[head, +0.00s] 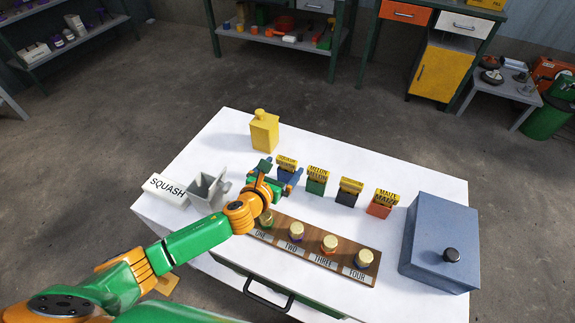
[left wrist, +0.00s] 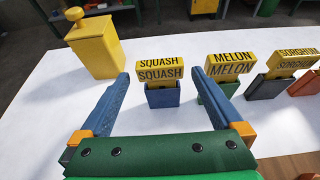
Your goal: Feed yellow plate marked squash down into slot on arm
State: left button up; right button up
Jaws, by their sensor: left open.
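The yellow plate marked SQUASH (head: 287,162) stands upright in a small blue holder (head: 291,177) on the white table. In the left wrist view the SQUASH plate (left wrist: 160,68) shows its black lettering, with the blue holder (left wrist: 163,96) below it. My left gripper (head: 279,176) is open and empty. In the left wrist view its two blue fingers are spread, with the plate seen between and beyond them. I cannot make out a slot on an arm for certain. A grey open-topped part (head: 203,190) stands left of the gripper, beside a white SQUASH sign (head: 165,187). My right gripper is not in view.
More yellow plates stand in holders to the right: MELON (head: 318,171), a dark-holder one (head: 350,186) and MAIZE (head: 386,197). A yellow canister (head: 264,133) stands behind left. A brown board (head: 315,258) with numbered knobs lies in front. A blue-grey box (head: 440,240) fills the right end.

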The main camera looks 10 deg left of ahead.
aim_at(285, 165)
pick_arm(q)
jog(key=x, duration=0.3)
jog(key=shift+w+d+f+b, duration=0.1)
jog(key=shift+w+f+b, duration=0.1)
jog(key=shift+w+b, duration=0.1)
jog(key=shift+s+r, duration=0.15)
jog(key=shift+s, duration=0.05)
jog(key=shift+c, duration=0.4)
jog(key=c, duration=1.2)
